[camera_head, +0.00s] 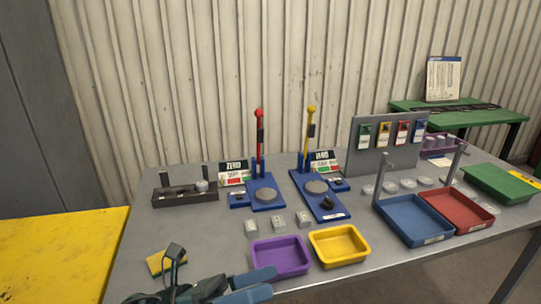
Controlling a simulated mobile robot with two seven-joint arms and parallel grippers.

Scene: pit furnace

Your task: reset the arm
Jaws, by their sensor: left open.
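My left gripper (266,283) is at the bottom of the head view, low over the front edge of the grey table (190,240). Its two blue fingers point right and are apart, with nothing seen between them. The fingers are just in front of the purple tray (281,257) and overlap its lower edge in the picture; I cannot tell whether they touch it. The wrist of my left arm is dark, and the rest of that arm is cut off by the frame. My right gripper is not in view.
A yellow tray (340,246) stands right of the purple one. Behind are small grey blocks (277,222) and two blue stands (320,196) with tall red and yellow levers. A yellow sponge-like block (160,263) lies left. Blue (413,219) and red (459,208) bins stand right.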

